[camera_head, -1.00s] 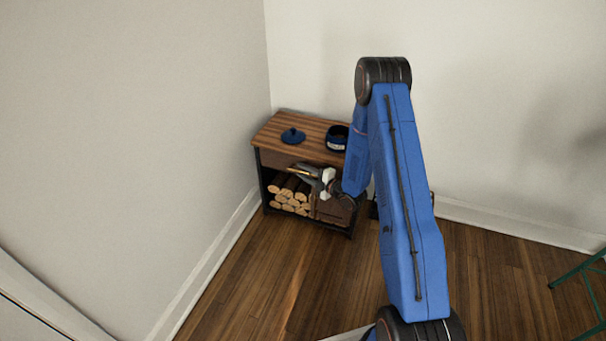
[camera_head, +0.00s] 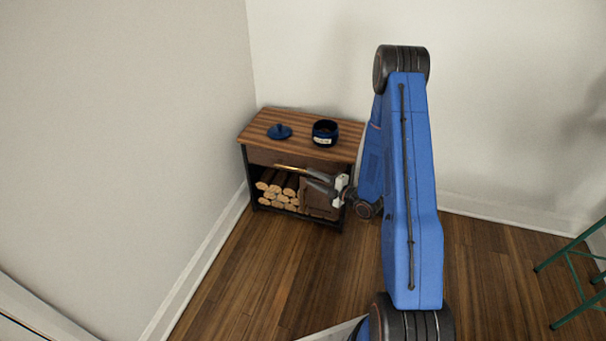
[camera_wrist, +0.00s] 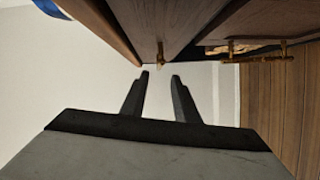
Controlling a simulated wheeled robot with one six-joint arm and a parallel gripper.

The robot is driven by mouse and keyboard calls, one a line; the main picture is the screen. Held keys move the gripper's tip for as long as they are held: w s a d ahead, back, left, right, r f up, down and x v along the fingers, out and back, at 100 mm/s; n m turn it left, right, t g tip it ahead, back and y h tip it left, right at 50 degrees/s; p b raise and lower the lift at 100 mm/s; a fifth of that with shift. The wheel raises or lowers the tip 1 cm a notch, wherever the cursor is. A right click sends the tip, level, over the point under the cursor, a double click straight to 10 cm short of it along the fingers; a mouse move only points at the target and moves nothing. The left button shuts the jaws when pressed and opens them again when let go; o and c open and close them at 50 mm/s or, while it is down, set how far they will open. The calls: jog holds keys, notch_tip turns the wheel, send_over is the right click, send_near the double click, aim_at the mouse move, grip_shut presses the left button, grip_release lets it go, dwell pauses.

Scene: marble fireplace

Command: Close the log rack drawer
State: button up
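The log rack (camera_head: 345,146) is a low wooden cabinet with a dark frame in the corner. Its drawer (camera_head: 262,157) is the wooden band under the top, with a brass pull (camera_head: 290,167) in front. How far it stands out is hard to tell. My gripper (camera_head: 309,178) is in front of the rack, just below the drawer front. In the wrist view, my gripper (camera_wrist: 161,76) is open and empty, its two dark fingers apart. A brass fitting (camera_wrist: 160,53) on the wood lies just beyond the fingertips, with no clear contact.
A blue lid (camera_head: 280,131) and a blue pot (camera_head: 325,133) stand on the rack top. Split logs (camera_head: 278,190) fill the lower left bay; a wooden door panel (camera_head: 317,205) is beside them. Walls close the left and back. Wooden floor (camera_head: 270,270) is clear in front.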

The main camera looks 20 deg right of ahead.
jog(key=shift+v, duration=2.75)
notch_tip(320, 180, up, 12)
jog(key=w+d+m+g+h, duration=0.2)
jog(key=w+m+g+h, duration=0.1)
jog(key=m+h, duration=0.25)
jog(key=s+r+m+g+h, duration=0.2)
jog(key=s+r+m+h, duration=0.5)
jog(key=r, duration=0.5)
jog(key=s+a+r+m+g+y, duration=0.1)
jog(key=s+a+r+m, duration=0.2)
jog(key=s, duration=0.8)
jog(key=s+a+r+m+g+y, duration=0.1)
jog(key=s+a+r+m+g, duration=0.1)
jog(key=s, duration=1)
jog(key=s+a+r+m+g+y, duration=0.1)
jog(key=s+a+r+m, duration=0.3)
jog(key=s, duration=0.7)
jog(key=shift+s+m+g, duration=0.35)
jog(key=shift+g, duration=0.05)
